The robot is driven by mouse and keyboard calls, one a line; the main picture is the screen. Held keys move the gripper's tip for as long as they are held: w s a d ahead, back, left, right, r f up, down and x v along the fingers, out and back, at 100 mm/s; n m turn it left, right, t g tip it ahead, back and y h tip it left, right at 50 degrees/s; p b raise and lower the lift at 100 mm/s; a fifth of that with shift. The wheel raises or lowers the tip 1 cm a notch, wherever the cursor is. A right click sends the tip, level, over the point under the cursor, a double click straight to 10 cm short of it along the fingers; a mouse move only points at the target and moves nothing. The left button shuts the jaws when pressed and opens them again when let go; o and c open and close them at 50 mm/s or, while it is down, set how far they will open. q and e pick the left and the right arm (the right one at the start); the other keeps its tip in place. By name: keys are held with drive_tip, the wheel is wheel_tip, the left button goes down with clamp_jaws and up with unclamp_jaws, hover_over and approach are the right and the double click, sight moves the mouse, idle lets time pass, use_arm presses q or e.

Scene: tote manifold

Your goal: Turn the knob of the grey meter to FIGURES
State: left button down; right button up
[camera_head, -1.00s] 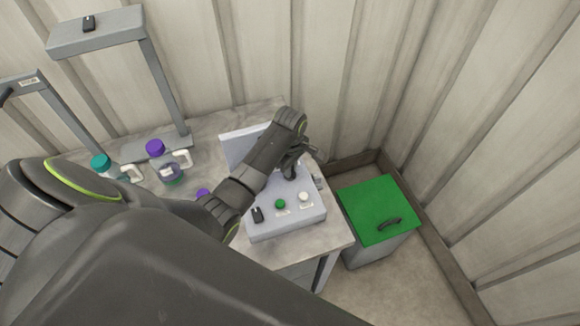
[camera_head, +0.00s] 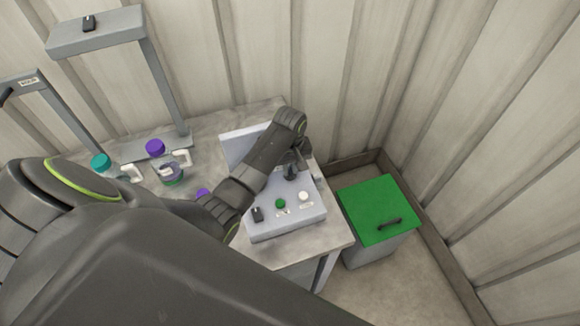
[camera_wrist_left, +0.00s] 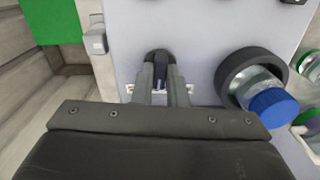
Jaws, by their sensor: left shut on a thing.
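The grey meter (camera_head: 262,226) is a sloped console on the table, partly covered by my left arm. My left gripper (camera_head: 290,174) reaches down to its upper panel. In the left wrist view, my left gripper (camera_wrist_left: 161,78) has its two fingers closed on a black knob (camera_wrist_left: 159,57) that stands out from the grey panel (camera_wrist_left: 195,40). A white label shows behind and beside the fingers, but its words cannot be read. My right gripper is not in view.
A green button (camera_head: 280,203), a white button (camera_head: 304,196) and a black switch (camera_head: 257,214) sit on the console's front. A green-lidded bin (camera_head: 375,205) stands right of the table.

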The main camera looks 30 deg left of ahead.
use_arm(q)
drive_tip(key=m, duration=0.4)
drive_tip(key=shift+m, duration=0.4)
idle(0.4)
drive_tip(key=c, duration=1.4)
unclamp_jaws()
drive_tip(key=shift+c, duration=0.2)
